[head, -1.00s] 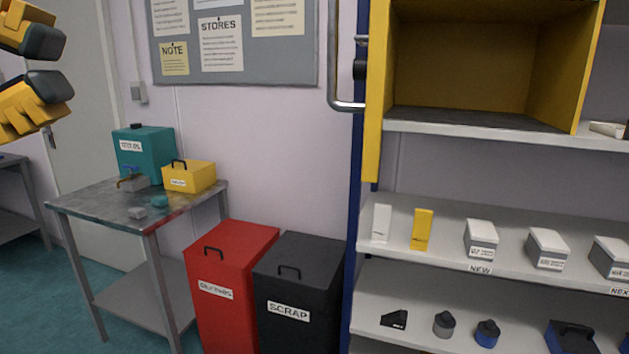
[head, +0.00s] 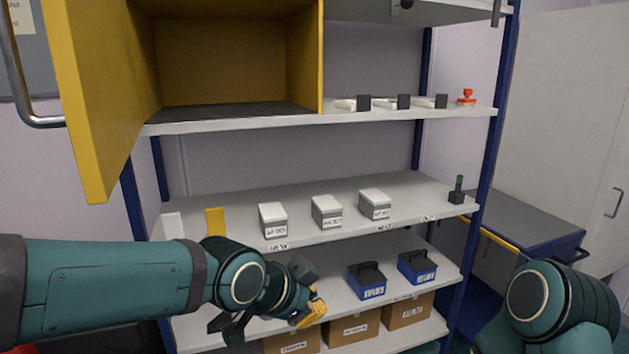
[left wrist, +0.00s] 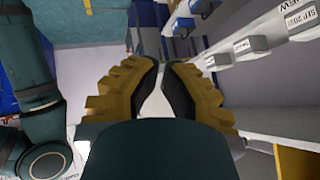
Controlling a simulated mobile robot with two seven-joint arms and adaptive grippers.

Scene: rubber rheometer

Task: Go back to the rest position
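My left gripper (head: 312,290) is in front of the lower shelves in the head view, at the end of my teal arm reaching in from the left. Its yellow and black fingers stand a little apart, with nothing between them. In the left wrist view the fingers (left wrist: 161,72) lean towards each other with a narrow gap. Part of my right arm (head: 550,305) shows at the lower right of the head view; its gripper is out of view.
A shelf rack (head: 450,200) fills the middle, holding white boxes (head: 326,212) and blue bins (head: 367,281). A yellow cabinet's door (head: 90,100) stands open at upper left. Cardboard boxes (head: 408,311) stand on the bottom shelf. A grey-topped bench (head: 530,220) is at right.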

